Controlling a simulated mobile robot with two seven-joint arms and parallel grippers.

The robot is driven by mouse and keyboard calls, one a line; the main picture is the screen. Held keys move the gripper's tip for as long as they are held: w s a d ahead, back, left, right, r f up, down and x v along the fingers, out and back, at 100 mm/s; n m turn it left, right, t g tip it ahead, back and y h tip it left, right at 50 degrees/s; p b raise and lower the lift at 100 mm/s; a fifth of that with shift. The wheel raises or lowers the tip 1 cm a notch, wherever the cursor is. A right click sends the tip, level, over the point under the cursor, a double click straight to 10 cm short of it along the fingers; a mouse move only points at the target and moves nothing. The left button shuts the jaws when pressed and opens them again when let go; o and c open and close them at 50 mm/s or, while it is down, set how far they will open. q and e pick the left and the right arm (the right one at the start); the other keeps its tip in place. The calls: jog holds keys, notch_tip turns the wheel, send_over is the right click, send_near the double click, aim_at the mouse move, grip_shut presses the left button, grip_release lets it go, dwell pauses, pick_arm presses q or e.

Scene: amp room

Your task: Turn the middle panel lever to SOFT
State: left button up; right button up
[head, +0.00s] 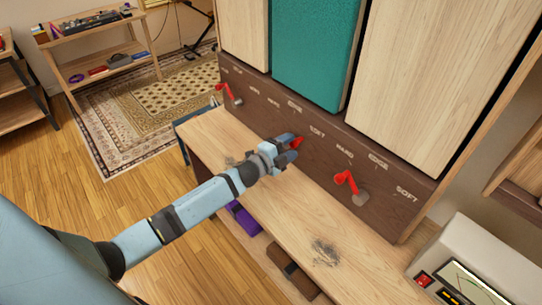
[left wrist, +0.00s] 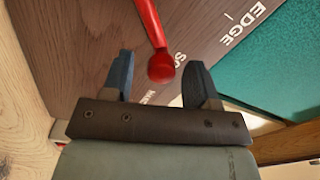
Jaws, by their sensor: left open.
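A dark brown panel (head: 320,131) carries red levers and white labels. The middle lever (head: 296,143) is mostly hidden behind my left gripper (head: 291,148) in the head view; only a red part shows by the fingers. In the left wrist view, its red shaft and round knob (left wrist: 161,66) come down between the two blue fingers of my left gripper (left wrist: 160,78). The fingers are open, with visible space on both sides of the knob. A partly hidden label starting "SO" (left wrist: 180,58) is beside the knob; "EDGE" (left wrist: 244,22) is farther up right. My right gripper is out of view.
A left red lever (head: 229,93) and a right red lever (head: 347,181) sit on the same panel. A wooden shelf (head: 283,190) runs below it. A teal panel (head: 313,50) stands above. A beige device (head: 478,255) is at lower right.

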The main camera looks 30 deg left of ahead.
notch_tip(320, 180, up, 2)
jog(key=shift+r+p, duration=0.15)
jog(key=shift+p, duration=0.8)
pick_arm(q)
jog(key=v, duration=1.2)
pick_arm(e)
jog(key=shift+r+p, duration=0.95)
pick_arm(q)
jog(key=s+d+f+n+g+y, duration=0.1)
jog(key=s+d+f+n+g, duration=0.1)
jog(key=s+d+n, duration=0.2)
jog(key=s+d+f+n+g+y+p, duration=0.1)
jog(key=s+d+f+n+g, duration=0.1)
jog(key=s+n, duration=0.4)
jog(key=s+d+f+n+g, duration=0.2)
jog(key=s+d+n, duration=0.3)
jog(key=s, duration=0.7)
jog(key=shift+d+f+y+p, duration=0.3)
jog(key=shift+d+f+y, duration=0.1)
jog(key=shift+d+f, duration=0.35)
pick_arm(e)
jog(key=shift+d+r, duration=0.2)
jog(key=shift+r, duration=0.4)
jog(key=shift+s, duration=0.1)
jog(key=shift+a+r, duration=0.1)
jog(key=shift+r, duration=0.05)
pick_arm(q)
jog(key=shift+c, duration=0.5)
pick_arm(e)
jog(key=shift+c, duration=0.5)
